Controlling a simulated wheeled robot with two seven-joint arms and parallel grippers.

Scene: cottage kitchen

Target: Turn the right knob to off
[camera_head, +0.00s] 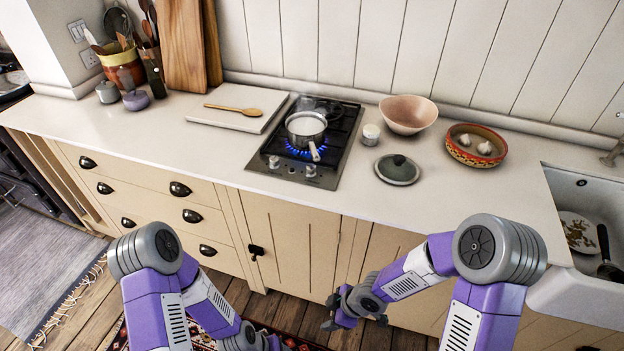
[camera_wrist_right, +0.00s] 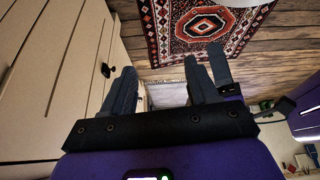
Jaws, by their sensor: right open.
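The black gas hob (camera_head: 341,150) is set into the white counter. Its right knob (camera_head: 310,170) and left knob (camera_head: 274,162) sit on the front edge; their exact settings are too small to read.
A grey lid (camera_head: 397,169), a small white jar (camera_head: 371,134), a pink bowl (camera_head: 408,114) and a garlic dish (camera_head: 476,145) stand right of the hob. A cutting board (camera_head: 237,114) with a wooden spoon (camera_head: 233,110) lies left. Bare counter lies in front.

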